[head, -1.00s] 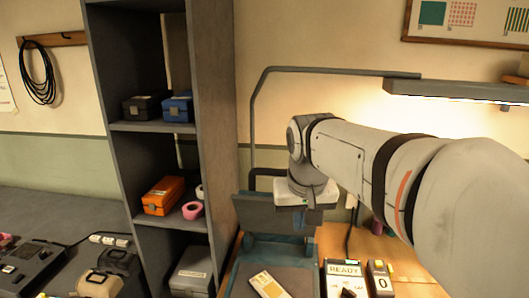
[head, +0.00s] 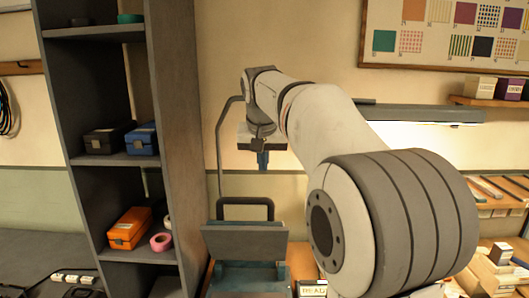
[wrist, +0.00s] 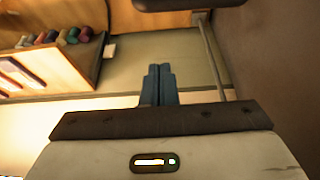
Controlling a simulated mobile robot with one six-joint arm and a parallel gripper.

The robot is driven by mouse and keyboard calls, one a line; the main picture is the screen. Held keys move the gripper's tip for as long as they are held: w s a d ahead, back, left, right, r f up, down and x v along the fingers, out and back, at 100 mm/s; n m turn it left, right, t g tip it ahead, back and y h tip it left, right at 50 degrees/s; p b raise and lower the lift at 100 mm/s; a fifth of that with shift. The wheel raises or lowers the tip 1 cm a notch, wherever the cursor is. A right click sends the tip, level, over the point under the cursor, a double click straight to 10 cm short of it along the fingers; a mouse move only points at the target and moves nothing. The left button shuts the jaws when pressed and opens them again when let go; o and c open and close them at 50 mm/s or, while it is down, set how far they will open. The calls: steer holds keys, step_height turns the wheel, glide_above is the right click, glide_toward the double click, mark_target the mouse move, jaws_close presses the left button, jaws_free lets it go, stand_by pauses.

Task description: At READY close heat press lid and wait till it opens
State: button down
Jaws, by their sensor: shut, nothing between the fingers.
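The heat press shows at the bottom of the head view, with its grey lid (head: 245,245) standing raised and open. A dark loop handle (head: 245,202) sticks up behind the lid. The lower part of the press is cut off by the frame. My gripper (head: 263,160) is above the lid and handle, pointing down, apart from both. In the wrist view its blue fingers (wrist: 159,84) are shut together and empty. A sign (head: 312,289) at the bottom edge shows READY, partly cut off.
A tall dark shelf (head: 165,130) stands close on the left, holding boxes and tape rolls. A grey lamp bar (head: 420,113) runs along the wall on the right. A side shelf (head: 500,195) with small goods stands at the right.

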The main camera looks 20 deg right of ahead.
steer(key=f, duration=0.2)
steer(key=s+f, duration=0.1)
steer(key=f, duration=0.3)
steer(key=shift+s+a, duration=0.3)
